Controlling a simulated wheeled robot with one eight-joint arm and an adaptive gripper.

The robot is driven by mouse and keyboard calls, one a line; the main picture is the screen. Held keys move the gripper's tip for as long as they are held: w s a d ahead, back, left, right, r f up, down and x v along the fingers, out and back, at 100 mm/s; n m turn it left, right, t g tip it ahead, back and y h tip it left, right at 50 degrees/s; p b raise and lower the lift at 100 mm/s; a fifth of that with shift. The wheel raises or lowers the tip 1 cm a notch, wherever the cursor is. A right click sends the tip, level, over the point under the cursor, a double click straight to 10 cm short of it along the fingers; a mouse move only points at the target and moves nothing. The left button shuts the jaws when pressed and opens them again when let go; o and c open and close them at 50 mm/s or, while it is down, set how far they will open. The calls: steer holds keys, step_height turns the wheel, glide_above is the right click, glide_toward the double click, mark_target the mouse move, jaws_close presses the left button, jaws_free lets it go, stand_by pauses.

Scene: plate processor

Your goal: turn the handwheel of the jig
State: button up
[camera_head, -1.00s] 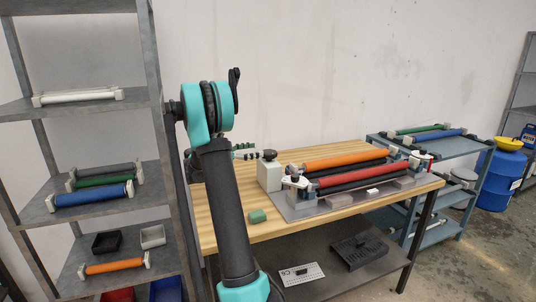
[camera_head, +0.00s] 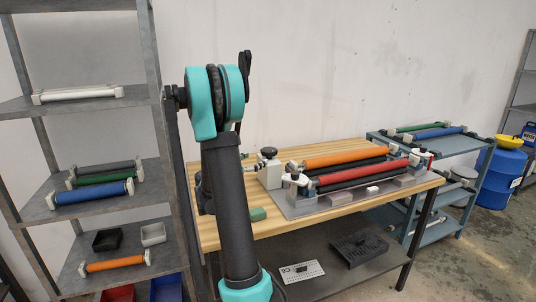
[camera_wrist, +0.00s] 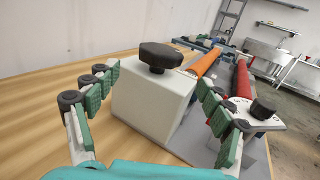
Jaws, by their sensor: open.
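The jig's handwheel (camera_wrist: 160,56) is a black lobed knob on a short stem on top of a pale box (camera_wrist: 152,104). In the head view the handwheel (camera_head: 268,152) sits on the box at the jig's left end. My gripper (camera_wrist: 157,80) is open and empty in the wrist view. Its green-padded fingers spread to the left and right of the box, with the handwheel ahead between them and untouched.
The jig's base plate (camera_head: 292,212) carries an orange roller (camera_head: 345,158) and a red roller (camera_head: 360,174). A second black knob (camera_wrist: 263,109) stands near the right finger.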

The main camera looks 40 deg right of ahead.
mark_target(264, 154)
steer(key=x, duration=0.9)
steer(key=shift+d, duration=0.15)
steer(key=c, duration=1.2)
steer(key=shift+w, duration=0.1)
